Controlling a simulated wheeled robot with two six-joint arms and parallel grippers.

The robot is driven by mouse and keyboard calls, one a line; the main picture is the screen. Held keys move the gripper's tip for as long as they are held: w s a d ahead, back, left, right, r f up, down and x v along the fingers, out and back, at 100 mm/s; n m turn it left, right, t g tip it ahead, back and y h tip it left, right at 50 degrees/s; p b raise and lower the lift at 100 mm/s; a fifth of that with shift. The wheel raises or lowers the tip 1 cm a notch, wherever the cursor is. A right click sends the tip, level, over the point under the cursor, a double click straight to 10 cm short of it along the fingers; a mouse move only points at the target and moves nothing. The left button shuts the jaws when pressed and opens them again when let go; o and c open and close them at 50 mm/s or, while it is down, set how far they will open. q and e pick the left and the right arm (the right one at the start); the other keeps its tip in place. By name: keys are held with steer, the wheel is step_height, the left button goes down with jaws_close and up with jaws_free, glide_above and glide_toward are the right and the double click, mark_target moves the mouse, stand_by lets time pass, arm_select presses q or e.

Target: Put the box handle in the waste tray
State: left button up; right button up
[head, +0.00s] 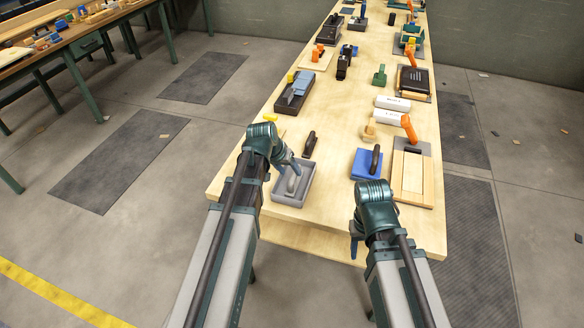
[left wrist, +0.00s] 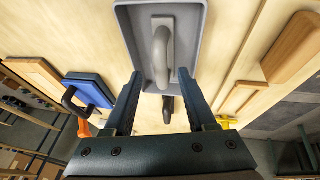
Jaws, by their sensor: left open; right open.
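A grey tray (head: 277,196) with a low rim sits near the front edge of the table. A grey curved handle (head: 293,184) on a small flat plate lies inside it; the handle also shows in the left wrist view (left wrist: 161,55). A loose black handle (head: 309,144) stands just behind the tray. No label shows which handle is the box handle. My left gripper (head: 288,162) is open and empty above the tray. In the left wrist view its fingers (left wrist: 160,88) are apart, with the grey handle ahead between them. My right gripper (head: 356,244), partly hidden by its arm, is near the table's front edge.
A blue block with a black handle (head: 367,163) stands right of the tray. Several more tools and white rolls (head: 388,117) fill the table farther back. Bare wood separates the tray and blue block.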

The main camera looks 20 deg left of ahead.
arm_select(q)
steer(key=p+v, duration=0.5)
steer(key=v, duration=0.2)
steer(key=s+d+f+m+g+y, duration=0.2)
steer(key=s+d+m+g+y, duration=0.1)
steer(key=s+d, duration=1.2)
steer(key=s+g, duration=0.1)
steer(key=s, duration=0.2)
steer(key=shift+d+f+m+g+y, duration=0.2)
steer(key=shift+d+m+g+y, duration=0.1)
steer(key=shift+d+m+g, duration=0.1)
